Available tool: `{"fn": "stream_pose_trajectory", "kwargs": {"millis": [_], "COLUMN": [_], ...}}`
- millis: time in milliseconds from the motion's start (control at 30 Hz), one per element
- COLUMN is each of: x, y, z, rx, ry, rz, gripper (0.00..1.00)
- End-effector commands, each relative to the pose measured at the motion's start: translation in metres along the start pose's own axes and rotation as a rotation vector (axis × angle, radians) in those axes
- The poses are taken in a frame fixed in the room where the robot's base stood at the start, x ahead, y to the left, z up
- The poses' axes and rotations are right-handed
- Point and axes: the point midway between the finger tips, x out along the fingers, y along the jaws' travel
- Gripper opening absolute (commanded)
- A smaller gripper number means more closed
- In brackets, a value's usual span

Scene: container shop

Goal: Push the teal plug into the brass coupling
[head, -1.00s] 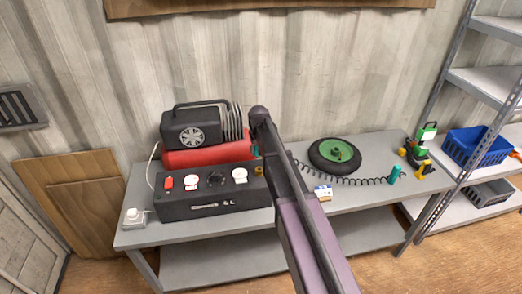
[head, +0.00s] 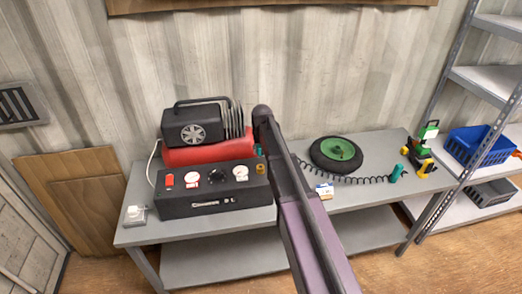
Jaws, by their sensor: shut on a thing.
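A brass coupling (head: 260,169) stands out at the right end of the black control box, just left of my arm. A small teal piece (head: 257,151) shows above it at the arm's left edge, apparently part of the teal plug; most of it is hidden. A black coiled hose (head: 345,179) comes out from behind my arm and runs right to a teal end piece (head: 396,172) on the bench. My gripper is hidden behind my arm, so its fingers and any contact between plug and coupling cannot be seen.
The black control box (head: 188,205) stands before a red compressor (head: 185,156). A green-hubbed wheel (head: 335,152), a small white-blue box (head: 324,191) and a green-yellow item (head: 425,150) are on the grey bench (head: 165,236). Shelves with a blue crate (head: 470,142) stand right.

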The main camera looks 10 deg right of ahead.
Motion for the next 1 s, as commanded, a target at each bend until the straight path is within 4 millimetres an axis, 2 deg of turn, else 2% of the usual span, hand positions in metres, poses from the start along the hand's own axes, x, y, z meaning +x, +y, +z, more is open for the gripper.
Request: {"fn": "stream_pose_trajectory", "kwargs": {"millis": [267,1000], "x": [0.008,0.053], "y": [0.001,0.002], "z": [0.001,0.008], "rx": [0.001,0.002], "ry": [0.000,0.000], "rz": [0.000,0.000], "gripper": [0.00,0.00]}}
